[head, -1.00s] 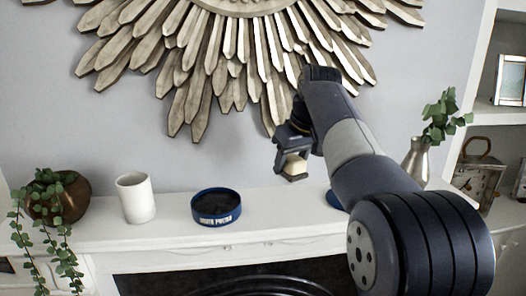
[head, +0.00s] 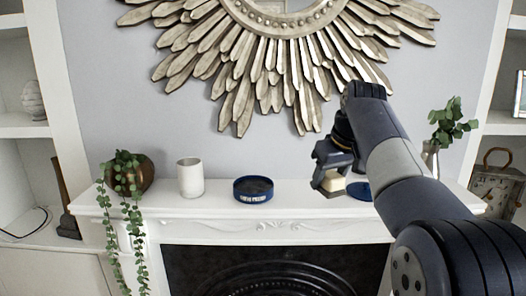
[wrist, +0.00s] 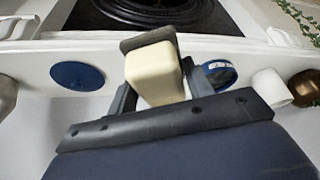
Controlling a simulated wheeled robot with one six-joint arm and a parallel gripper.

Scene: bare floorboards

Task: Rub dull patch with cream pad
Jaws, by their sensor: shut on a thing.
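My gripper (head: 331,176) is shut on the cream pad (head: 334,184), a pale block that shows between the fingers in the wrist view (wrist: 155,73). A dark grey layer covers the pad's far end there. In the head view the pad appears just above or at the white mantel shelf (head: 215,222), between the blue tin and a flat blue disc; I cannot tell whether it touches the shelf. I cannot make out a dull patch in either view.
A blue open tin (head: 253,196), white cup (head: 190,178) and brown plant pot (head: 138,176) stand left of my gripper. The blue disc (wrist: 77,75) lies on the shelf. A silver vase (head: 430,158) is at right. A sunburst mirror (head: 285,45) hangs above.

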